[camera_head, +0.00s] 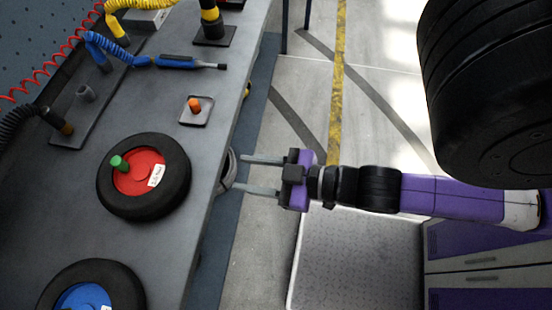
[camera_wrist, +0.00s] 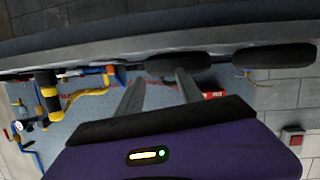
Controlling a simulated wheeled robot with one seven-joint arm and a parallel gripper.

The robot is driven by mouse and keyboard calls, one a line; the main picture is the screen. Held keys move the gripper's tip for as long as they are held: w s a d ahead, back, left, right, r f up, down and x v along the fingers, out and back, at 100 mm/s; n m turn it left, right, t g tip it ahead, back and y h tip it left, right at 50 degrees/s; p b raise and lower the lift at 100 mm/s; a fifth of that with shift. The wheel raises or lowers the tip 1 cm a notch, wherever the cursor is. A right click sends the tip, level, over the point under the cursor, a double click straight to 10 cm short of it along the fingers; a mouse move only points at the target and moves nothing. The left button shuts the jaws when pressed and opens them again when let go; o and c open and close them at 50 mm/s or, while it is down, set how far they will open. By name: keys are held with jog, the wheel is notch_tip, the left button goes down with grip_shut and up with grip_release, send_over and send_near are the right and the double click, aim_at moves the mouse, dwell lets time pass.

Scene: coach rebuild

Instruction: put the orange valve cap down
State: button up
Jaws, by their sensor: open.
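The orange valve cap (camera_head: 195,105) stands upright on a small grey square dish (camera_head: 203,118) on the workbench, toward its right edge. My gripper (camera_head: 240,172) is open and empty. Its two fingers point left at the bench's right edge, below and to the right of the dish in the head view, apart from the cap. In the wrist view my gripper (camera_wrist: 158,90) also shows spread fingers with nothing between them.
A tyre with red hub and green cap (camera_head: 119,163) and a blue-hubbed tyre (camera_head: 85,295) lie on the bench (camera_head: 200,190). A blue tool (camera_head: 185,62) lies beyond the dish. A curved grey part (camera_head: 228,170) is near my fingertips. A large black tyre (camera_head: 490,90) is at right.

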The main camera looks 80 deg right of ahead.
jog(key=s+a+r+m, duration=0.1)
jog(key=s+a+r, duration=0.2)
jog(key=s, duration=0.3)
jog(key=shift+a+y, duration=0.4)
jog(key=shift+a, duration=0.35)
